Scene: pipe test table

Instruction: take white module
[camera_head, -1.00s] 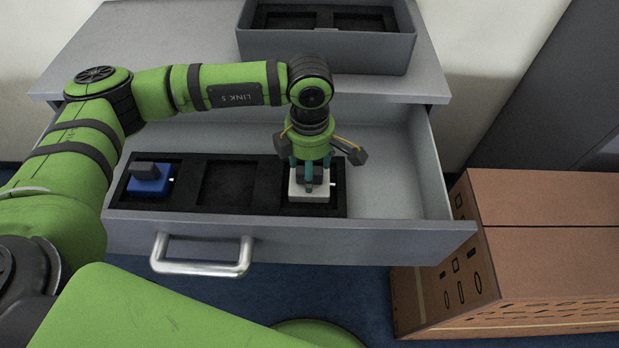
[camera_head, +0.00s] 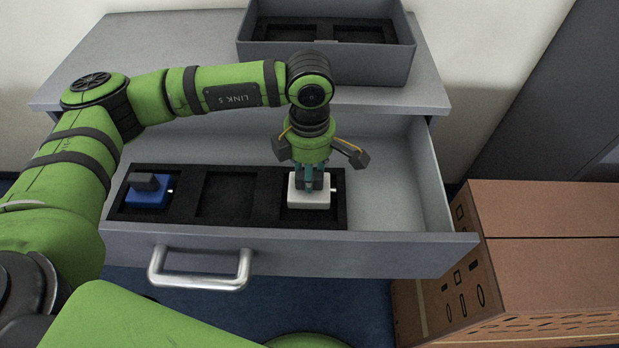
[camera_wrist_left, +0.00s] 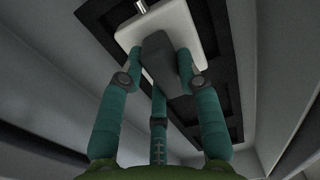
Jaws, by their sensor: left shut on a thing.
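The white module (camera_head: 308,198) is a white block with a dark grey knob on top and a small pin on its right side. It is at the right compartment of the black foam insert (camera_head: 230,217) in the open drawer. My left gripper (camera_head: 311,180) points down over it and is shut on its knob. In the left wrist view the white module (camera_wrist_left: 165,30) shows with the gripper's fingers (camera_wrist_left: 160,75) around the grey knob. I cannot tell whether the module is lifted clear of the foam. My right gripper is not in view.
A blue module (camera_head: 148,195) with a dark knob sits in the left compartment; the middle one is empty. The drawer (camera_head: 390,240) has a metal handle (camera_head: 200,280). A grey bin (camera_head: 330,68) stands on the cabinet top. A cardboard box (camera_head: 540,260) is at the right.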

